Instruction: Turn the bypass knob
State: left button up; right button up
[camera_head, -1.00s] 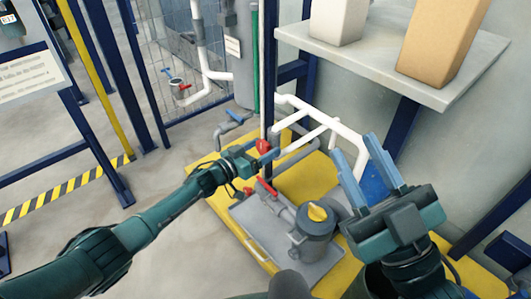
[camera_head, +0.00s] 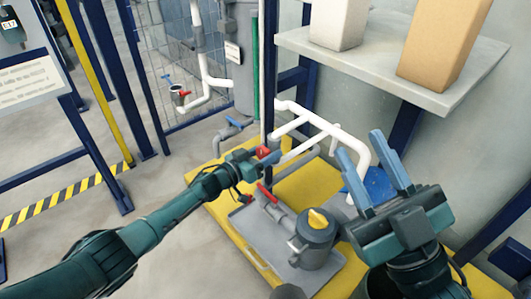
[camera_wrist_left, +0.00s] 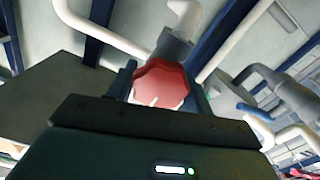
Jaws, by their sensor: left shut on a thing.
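The red scalloped knob (camera_head: 263,152) sits on the pipework above the yellow base, near the blue post. In the left wrist view the red knob (camera_wrist_left: 160,82) fills the gap between two blue fingers, with a white mark near its lower edge. My left gripper (camera_head: 266,157) is shut on this knob. The fingers partly hide it in the head view. I see no label that names it as the bypass knob. My right gripper (camera_head: 360,143) is open and empty, raised in front of the white pipes at right.
A grey canister with a yellow cap (camera_head: 318,218) and a red lever (camera_head: 265,191) stand on a grey tray (camera_head: 242,228) over the yellow base. White pipes (camera_head: 335,128) rise behind. A shelf (camera_head: 390,62) with two boxes is above right.

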pick_arm(q)
jog(key=m, duration=0.4)
jog(key=shift+m+b, duration=0.3)
jog(key=shift+m, duration=0.6)
pick_arm(e)
jog(key=shift+s+r+n+y, duration=0.1)
jog(key=shift+r+n+y, duration=0.3)
jog(key=shift+n+y, duration=0.3)
jog(key=shift+g, duration=0.3)
pick_arm(q)
jog(key=o, duration=1)
jog(key=shift+c, duration=0.2)
